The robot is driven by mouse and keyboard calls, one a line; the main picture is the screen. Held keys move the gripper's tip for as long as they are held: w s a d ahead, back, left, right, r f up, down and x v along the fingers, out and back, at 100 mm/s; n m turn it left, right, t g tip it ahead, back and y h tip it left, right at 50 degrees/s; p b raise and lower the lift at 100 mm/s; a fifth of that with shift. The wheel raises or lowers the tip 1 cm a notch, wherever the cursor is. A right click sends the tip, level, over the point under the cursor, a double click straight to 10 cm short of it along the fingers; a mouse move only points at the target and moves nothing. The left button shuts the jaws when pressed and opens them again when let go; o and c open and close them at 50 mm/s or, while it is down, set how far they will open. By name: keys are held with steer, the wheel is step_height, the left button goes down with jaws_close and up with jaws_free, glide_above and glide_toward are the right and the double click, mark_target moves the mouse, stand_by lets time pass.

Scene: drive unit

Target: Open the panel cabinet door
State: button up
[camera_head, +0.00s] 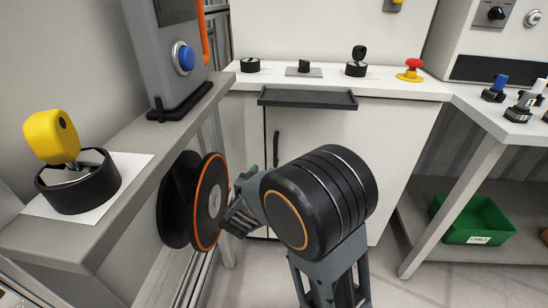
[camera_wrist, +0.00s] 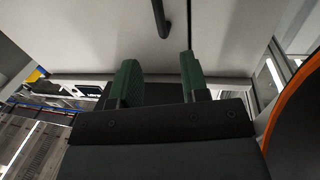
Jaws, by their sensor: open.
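The white panel cabinet door (camera_head: 340,150) is below the counter at the back and looks shut. Its dark vertical handle (camera_head: 276,148) is near the door's left edge, beside a dark seam. My gripper (camera_head: 253,170) is in front of the cabinet, below the handle in the picture, and mostly hidden by my wrist. In the wrist view, the two green fingers of my gripper (camera_wrist: 160,78) stand apart with nothing between them. The handle (camera_wrist: 161,18) shows at the top, beyond the fingertips and apart from them. The pale door panel (camera_wrist: 100,35) fills the area behind.
A black tray-like ledge (camera_head: 308,98) juts out above the handle. A grey bench (camera_head: 140,185) with a yellow switch (camera_head: 52,137) stands at the left. A green bin (camera_head: 474,220) sits on a low shelf at the right. Some floor at the right front is clear.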

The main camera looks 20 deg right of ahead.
mark_target(275, 151)
steer(key=b+x, duration=0.3)
steer(key=x, duration=1)
steer(key=shift+w+d, duration=0.1)
steer(key=shift+d, duration=0.1)
steer(key=shift+c, duration=0.2)
jaws_close()
